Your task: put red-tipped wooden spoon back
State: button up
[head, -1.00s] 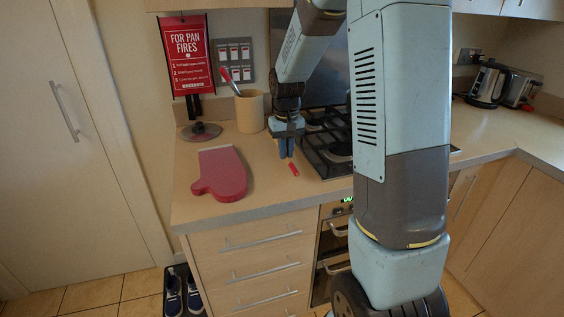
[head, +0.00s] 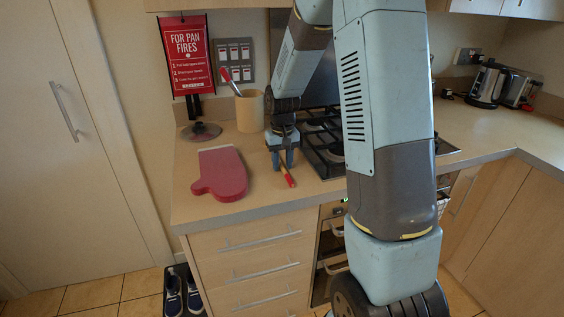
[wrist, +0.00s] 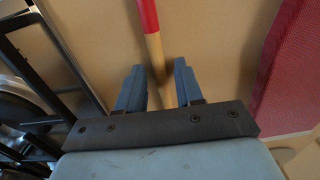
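The red-tipped wooden spoon (head: 290,180) lies at the counter's front, beside the hob, its red end toward the front edge. In the wrist view its pale handle (wrist: 155,50) runs down between the fingers, with a gap on both sides. My gripper (head: 282,160) points down over the spoon; it is open, its two blue fingers (wrist: 160,88) on either side of the handle. The far end of the spoon is hidden by my gripper. A tan crock (head: 250,112) stands behind, left of my arm, with a red-ended utensil (head: 228,78) leaning in it.
A red oven mitt (head: 220,174) lies left of my gripper; its edge shows in the wrist view (wrist: 285,70). The black hob (head: 322,150) is close on the right. A pan-fires sign (head: 187,58) stands at the back left. Bare counter lies between mitt and spoon.

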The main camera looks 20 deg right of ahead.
notch_tip(320, 180, up, 12)
jog(key=s+r+t, duration=0.3)
jog(key=s+r, duration=0.7)
jog(key=s, duration=0.3)
jog(key=s+t, duration=0.1)
jog(key=s, duration=0.9)
jog(key=s+r+t, duration=0.1)
jog(key=s, duration=0.4)
jog(key=shift+s+a+r+t, duration=0.1)
jog(key=shift+t, duration=0.2)
